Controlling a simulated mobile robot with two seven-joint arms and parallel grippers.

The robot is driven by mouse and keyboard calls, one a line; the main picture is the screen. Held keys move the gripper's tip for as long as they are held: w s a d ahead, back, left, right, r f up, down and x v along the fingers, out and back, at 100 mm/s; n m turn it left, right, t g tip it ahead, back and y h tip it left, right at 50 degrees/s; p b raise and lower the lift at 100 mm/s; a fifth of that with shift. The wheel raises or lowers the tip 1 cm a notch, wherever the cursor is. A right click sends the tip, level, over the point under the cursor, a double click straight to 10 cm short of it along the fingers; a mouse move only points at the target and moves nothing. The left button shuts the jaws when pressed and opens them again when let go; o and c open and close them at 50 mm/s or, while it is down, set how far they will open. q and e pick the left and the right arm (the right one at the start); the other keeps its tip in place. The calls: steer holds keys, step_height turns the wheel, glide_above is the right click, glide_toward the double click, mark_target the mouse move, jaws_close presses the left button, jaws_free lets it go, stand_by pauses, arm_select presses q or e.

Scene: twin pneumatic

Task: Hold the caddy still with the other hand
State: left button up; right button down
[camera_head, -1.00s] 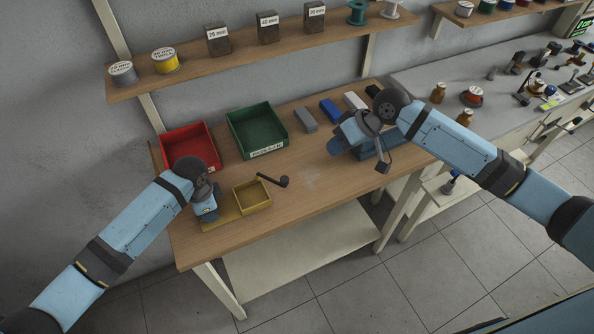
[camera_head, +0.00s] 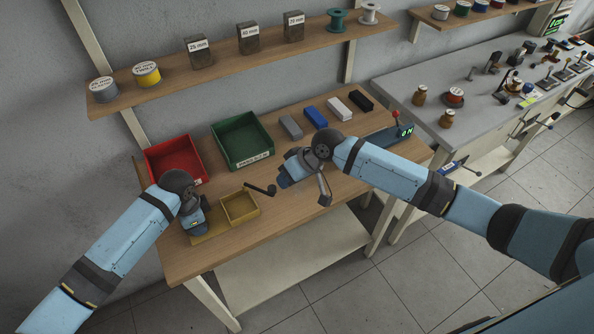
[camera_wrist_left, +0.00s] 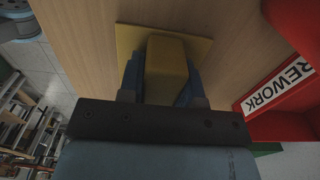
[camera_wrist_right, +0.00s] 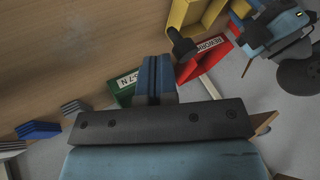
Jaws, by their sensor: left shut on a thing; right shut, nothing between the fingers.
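The yellow caddy stands on the wooden bench, with an open box (camera_head: 243,221), a flat base plate (camera_head: 208,236) and a dark handle with a round knob (camera_head: 262,189) above the box. My left gripper (camera_head: 198,228) is at the caddy's left end. In the left wrist view its fingers are shut on a yellow block (camera_wrist_left: 166,66) that rises from the base plate. My right gripper (camera_head: 284,180) is shut and empty above the bench, right of the handle and apart from it. In the right wrist view its fingers (camera_wrist_right: 157,68) are together, with the handle's dark end (camera_wrist_right: 182,46) beyond them.
A red bin (camera_head: 199,178) and a green bin (camera_head: 250,160) stand behind the caddy. Grey (camera_head: 291,127), blue (camera_head: 316,117), white (camera_head: 339,109) and black (camera_head: 361,100) blocks lie along the back. A blue device (camera_head: 385,137) with a display stands at the bench's right end.

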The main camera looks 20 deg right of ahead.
steer(key=shift+a, duration=0.25)
steer(key=shift+s, duration=0.15)
steer(key=shift+s+a+m, duration=0.25)
steer(key=shift+m, duration=0.15)
steer(key=s+a+m+t+h, duration=0.1)
steer(key=s+a+m, duration=0.1)
steer(key=s+a, duration=0.3)
steer(key=shift+a+m+t, duration=0.3)
steer(key=shift+a+t, duration=0.1)
steer(key=shift+a, duration=1.95)
steer(key=shift+w+d, duration=0.1)
steer(key=shift+w, duration=0.05)
